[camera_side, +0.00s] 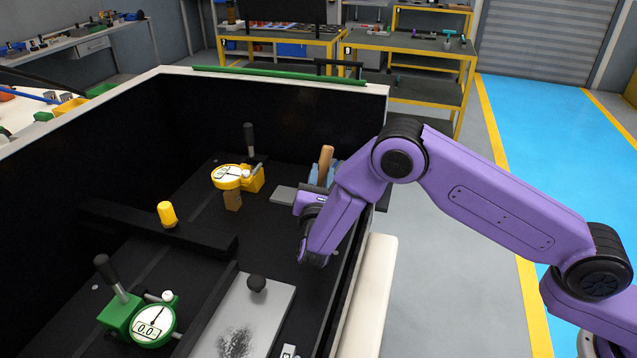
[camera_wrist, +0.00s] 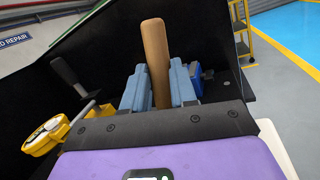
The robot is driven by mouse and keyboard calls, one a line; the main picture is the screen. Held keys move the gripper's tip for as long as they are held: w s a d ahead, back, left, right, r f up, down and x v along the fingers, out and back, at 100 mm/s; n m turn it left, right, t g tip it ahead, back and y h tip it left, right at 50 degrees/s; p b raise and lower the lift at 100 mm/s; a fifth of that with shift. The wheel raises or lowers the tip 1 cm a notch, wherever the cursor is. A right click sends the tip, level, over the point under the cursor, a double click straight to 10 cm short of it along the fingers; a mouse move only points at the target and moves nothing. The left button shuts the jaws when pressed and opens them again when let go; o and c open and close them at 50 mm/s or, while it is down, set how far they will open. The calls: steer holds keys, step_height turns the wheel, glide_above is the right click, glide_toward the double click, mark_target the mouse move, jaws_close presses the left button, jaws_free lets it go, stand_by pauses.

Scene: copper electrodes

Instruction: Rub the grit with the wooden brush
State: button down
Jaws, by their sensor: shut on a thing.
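The brush's wooden handle (camera_side: 326,157) stands nearly upright at the far right corner of the black box. In the wrist view the handle (camera_wrist: 155,62) is between the blue-grey fingers of my gripper (camera_wrist: 158,85). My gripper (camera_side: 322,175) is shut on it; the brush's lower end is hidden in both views. The grit (camera_side: 235,342) is a dark speckled patch on a pale grey plate (camera_side: 265,312) at the front of the box, well away from my gripper. The grit is out of the wrist view.
A yellow dial gauge (camera_side: 228,177) with a black lever stands left of my gripper, near a small brown block (camera_side: 233,201). A green gauge (camera_side: 150,322) is front left. A black knob (camera_side: 257,284) rises from the plate. A yellow peg (camera_side: 167,213) stands by a black bar.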

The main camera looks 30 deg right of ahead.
steer(key=shift+w+d, duration=2.45)
steer(key=shift+d, duration=0.05)
step_height(320, 180, up, 8)
steer(key=shift+s+a+f, duration=0.1)
steer(key=shift+f, duration=0.05)
steer(key=shift+f, duration=0.35)
